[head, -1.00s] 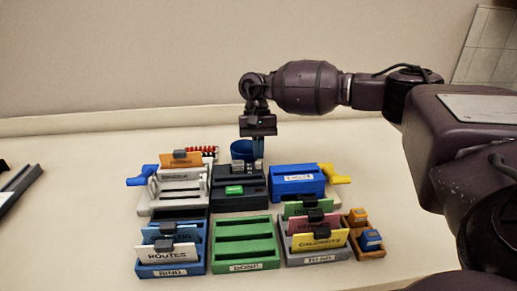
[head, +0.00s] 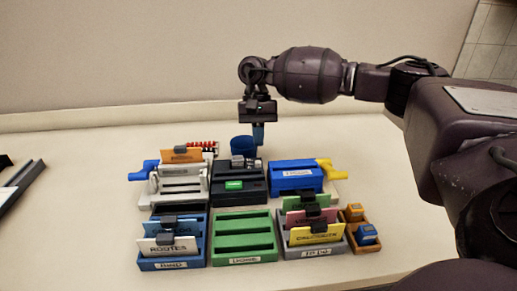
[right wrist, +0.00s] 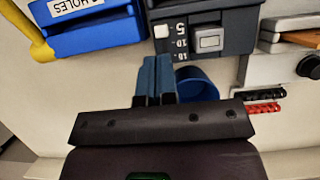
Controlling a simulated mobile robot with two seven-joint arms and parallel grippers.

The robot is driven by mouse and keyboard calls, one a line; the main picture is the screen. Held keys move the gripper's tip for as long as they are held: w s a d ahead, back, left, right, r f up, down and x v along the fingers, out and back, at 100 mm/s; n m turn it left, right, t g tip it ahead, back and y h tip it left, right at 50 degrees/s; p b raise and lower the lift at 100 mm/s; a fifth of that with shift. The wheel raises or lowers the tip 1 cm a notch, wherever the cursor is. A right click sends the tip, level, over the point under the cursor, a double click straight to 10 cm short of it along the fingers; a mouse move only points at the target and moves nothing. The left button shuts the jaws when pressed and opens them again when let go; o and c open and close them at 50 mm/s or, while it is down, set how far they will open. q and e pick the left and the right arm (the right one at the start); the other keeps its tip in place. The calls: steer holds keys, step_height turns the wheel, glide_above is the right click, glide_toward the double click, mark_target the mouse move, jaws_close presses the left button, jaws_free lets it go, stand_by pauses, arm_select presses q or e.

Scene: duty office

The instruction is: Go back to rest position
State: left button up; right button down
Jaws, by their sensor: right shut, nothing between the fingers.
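My right gripper (head: 258,135) hangs pointing down behind the dark stapler-like device with a green label. Its blue fingers are together and empty, beside the round blue cup (head: 242,143). In the right wrist view the shut fingers (right wrist: 155,75) show with the blue cup (right wrist: 197,84) just to their right; I cannot tell whether they touch it. My right arm reaches in from the right, raised over the back of the table. My left gripper is not in view.
The dark device (head: 238,183) stands between a white-grey machine (head: 180,184) and a blue punch (head: 296,178). In front are a blue card rack (head: 175,262), a green rack (head: 243,241) and a grey rack (head: 315,250). A wooden box (head: 361,246) sits right. The table's right side is clear.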

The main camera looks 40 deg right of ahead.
steer(key=v, duration=0.7)
steer(key=shift+r, duration=0.15)
steer(key=shift+r, duration=0.1)
